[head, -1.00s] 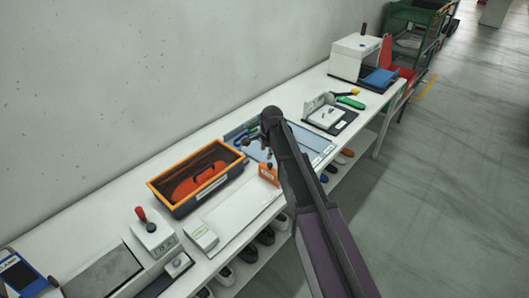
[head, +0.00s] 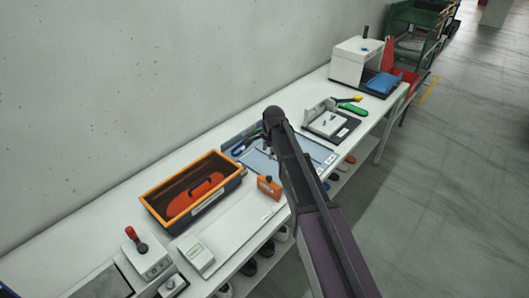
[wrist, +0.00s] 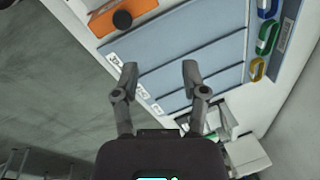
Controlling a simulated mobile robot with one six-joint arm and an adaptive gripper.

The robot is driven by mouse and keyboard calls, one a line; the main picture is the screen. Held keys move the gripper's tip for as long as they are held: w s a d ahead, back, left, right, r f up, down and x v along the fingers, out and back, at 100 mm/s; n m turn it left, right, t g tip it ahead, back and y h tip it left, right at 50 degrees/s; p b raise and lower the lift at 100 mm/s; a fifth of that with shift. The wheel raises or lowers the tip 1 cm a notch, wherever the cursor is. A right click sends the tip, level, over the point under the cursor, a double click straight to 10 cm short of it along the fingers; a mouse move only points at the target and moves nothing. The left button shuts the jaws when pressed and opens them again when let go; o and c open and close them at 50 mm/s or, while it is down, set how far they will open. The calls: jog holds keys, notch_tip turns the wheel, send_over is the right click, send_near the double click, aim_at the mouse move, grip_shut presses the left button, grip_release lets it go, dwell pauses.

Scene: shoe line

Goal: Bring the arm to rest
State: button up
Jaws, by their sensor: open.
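My arm (head: 312,205) reaches up from the lower right in the head view and ends above the long white bench. My gripper shows in the wrist view (wrist: 160,78) with its two fingers spread apart and nothing between them. It hangs over a blue-grey tray with labelled compartments (wrist: 195,62). The same tray shows in the head view (head: 318,152), partly hidden behind my arm. In the head view the fingers are mostly hidden by the arm's end.
An orange-rimmed bin (head: 150,206) and an orange block (head: 268,187) are on the bench, left of my arm. A red-handled device (head: 148,262) stands nearer. A white fixture (head: 328,122) and a white press box (head: 352,62) stand farther right. Shoes sit on the shelf below.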

jog(key=shift+a, duration=0.25)
dwell(0.5)
jog(key=s+d+f+n+g+b, duration=0.1)
jog(key=s+d+n, duration=0.4)
jog(key=s+d, duration=0.6)
jog(key=s+d+f+n+h+b, duration=0.1)
jog(key=s+d+f+n+b, duration=0.3)
jog(key=s+d, duration=0.7)
jog(key=s+n, duration=0.2)
jog(key=s, duration=0.2)
jog(key=shift+s+f+n+g, duration=0.15)
jog(key=shift+s+n+g, duration=0.15)
jog(key=shift+g, duration=0.1)
jog(key=shift+w+a, duration=0.1)
dwell(0.6)
jog(key=shift+c, duration=0.2)
